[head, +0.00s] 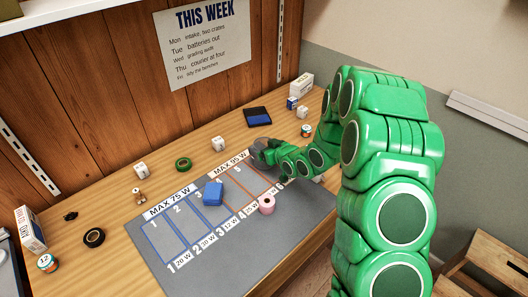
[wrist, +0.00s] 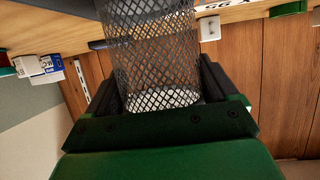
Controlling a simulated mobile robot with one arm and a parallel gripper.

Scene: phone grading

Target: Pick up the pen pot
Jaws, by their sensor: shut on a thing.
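The pen pot (wrist: 150,45) is a dark grey wire-mesh cylinder. In the wrist view it stands between the two black fingers of my gripper (wrist: 162,95), which is shut on it. The mesh is see-through and a pale round end shows at its lower part. In the head view my gripper (head: 268,153) is over the far right corner of the grey mat (head: 225,222), and the pot is hard to make out there. I cannot tell whether the pot touches the surface.
On the mat are a blue block (head: 213,193) and a pink roll (head: 267,204). Behind lie a dark blue wallet-like item (head: 257,117), a green tape roll (head: 183,164) and small boxes (head: 301,85). The wooden wall (head: 110,85) closes the back.

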